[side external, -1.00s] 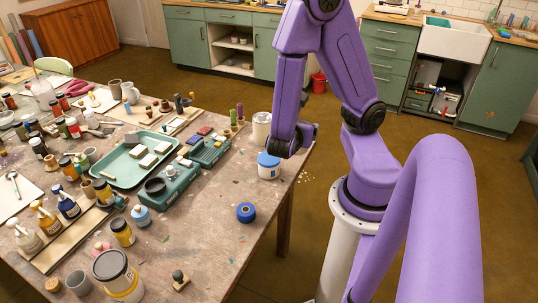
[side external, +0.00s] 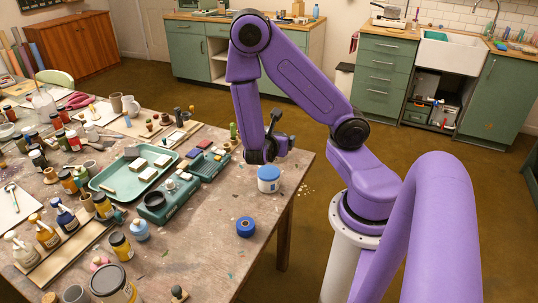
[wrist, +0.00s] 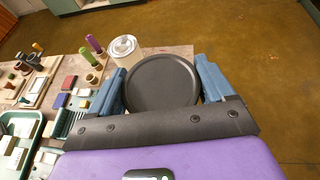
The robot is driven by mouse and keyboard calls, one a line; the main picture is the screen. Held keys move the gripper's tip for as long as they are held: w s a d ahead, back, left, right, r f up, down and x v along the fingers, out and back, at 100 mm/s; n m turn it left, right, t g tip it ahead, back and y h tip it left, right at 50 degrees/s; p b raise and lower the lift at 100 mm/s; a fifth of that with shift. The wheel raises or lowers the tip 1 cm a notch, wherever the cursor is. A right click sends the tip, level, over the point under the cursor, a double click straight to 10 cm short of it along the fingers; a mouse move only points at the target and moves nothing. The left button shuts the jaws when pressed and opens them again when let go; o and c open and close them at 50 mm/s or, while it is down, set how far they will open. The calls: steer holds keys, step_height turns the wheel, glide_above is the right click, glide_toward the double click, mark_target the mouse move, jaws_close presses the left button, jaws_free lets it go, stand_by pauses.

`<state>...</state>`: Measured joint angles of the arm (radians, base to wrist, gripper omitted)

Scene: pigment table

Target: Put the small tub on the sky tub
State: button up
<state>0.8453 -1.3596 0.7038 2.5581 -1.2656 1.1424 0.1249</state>
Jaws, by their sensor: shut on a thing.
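My gripper (wrist: 163,88) is shut on a round thing with a flat dark grey top, which I take for the small tub (wrist: 163,80). The blue fingers lie on either side of it in the wrist view. In the side view my gripper (side external: 264,152) hangs at the table's right end, and I cannot make out the held tub there. A white tub with a blue lid, likely the sky tub (side external: 268,180), stands upright just below my gripper. I cannot tell the gap between them. I cannot make out the sky tub in the wrist view.
A cream tub with a pale lid (wrist: 125,50) stands beyond the held tub, to its left. A green tray (side external: 110,187) and several bottles crowd the table's left. The right edge is close.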

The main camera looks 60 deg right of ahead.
steer(key=shift+w+d+f, duration=0.4)
steer(key=shift+w+f, duration=0.2)
steer(key=shift+f, duration=0.8)
steer(key=shift+w+d+f, duration=0.35)
steer(key=shift+w+f, duration=0.2)
steer(key=shift+f, duration=0.8)
steer(key=shift+w+d+f, duration=0.4)
steer(key=shift+w+f, duration=0.2)
steer(key=shift+f, duration=0.8)
steer(key=shift+f, duration=0.15)
steer(key=o, duration=1.1)
